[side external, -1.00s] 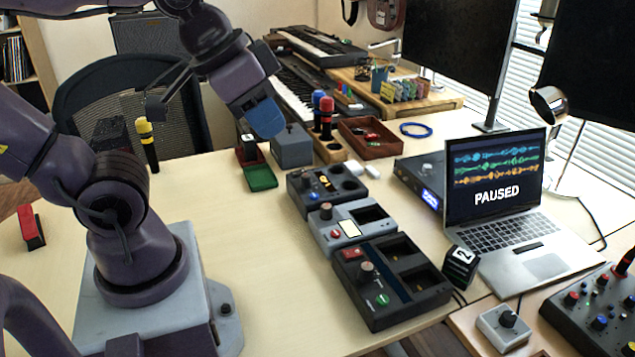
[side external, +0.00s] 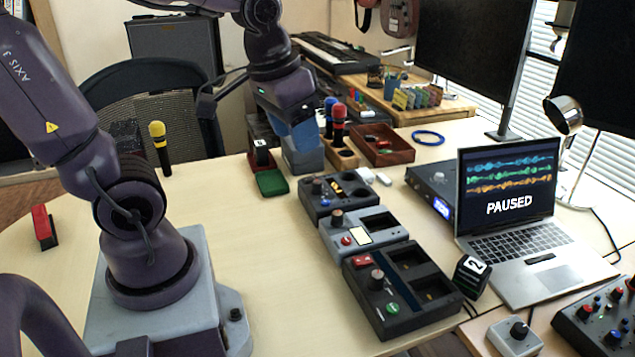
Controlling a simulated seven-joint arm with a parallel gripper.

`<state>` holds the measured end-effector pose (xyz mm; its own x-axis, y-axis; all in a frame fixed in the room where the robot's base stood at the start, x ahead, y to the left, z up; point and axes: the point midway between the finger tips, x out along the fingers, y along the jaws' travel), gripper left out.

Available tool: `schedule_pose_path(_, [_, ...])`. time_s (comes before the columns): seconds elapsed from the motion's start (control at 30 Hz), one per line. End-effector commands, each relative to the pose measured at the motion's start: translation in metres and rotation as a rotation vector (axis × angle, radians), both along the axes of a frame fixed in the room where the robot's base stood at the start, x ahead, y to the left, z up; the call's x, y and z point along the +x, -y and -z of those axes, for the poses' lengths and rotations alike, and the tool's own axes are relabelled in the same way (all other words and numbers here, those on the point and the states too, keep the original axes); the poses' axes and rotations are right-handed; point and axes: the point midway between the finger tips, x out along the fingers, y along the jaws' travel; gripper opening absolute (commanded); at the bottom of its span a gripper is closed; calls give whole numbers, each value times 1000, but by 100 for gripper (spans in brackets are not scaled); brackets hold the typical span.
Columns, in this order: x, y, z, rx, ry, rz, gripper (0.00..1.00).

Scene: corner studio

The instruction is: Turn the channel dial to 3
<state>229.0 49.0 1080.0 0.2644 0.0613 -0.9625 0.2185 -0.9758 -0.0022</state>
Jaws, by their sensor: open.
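Three dial-bearing units stand in a row on the table. The far slate unit (side external: 352,207) has a dark knob (side external: 317,187) and a small orange-yellow marking like "CH". The middle grey unit (side external: 372,247) has a brown-topped knob (side external: 337,218), a red button and a pale panel. The near black unit (side external: 405,312) has a knob (side external: 376,278) between red and green buttons. I cannot read any dial's setting or tell for sure which is the channel dial. My gripper (side external: 304,143), with blue fingers, is open and points down behind the far unit, overlapping a grey box in view.
The grey box (side external: 302,162) stands beside a green-and-red tray (side external: 272,183). Microphones (side external: 339,127) stand in a wooden holder. A laptop (side external: 508,205) reads PAUSED. A black cube (side external: 470,275) shows 2.

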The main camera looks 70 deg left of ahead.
Motion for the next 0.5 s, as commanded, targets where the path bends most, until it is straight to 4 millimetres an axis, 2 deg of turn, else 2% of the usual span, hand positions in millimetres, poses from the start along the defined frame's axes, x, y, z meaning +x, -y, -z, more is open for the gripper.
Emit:
schedule_pose_path(0.03, [12, -16, 8, -14, -47, -69, 55])
schedule_pose_path(0.2, [48, -71, 34, -71, -151, -321, 55])
schedule_pose_path(0.37, [74, -131, 71, -131, -225, -599, 55])
schedule_pose_path(0.5, [88, -181, 109, -178, -264, -851, 55])
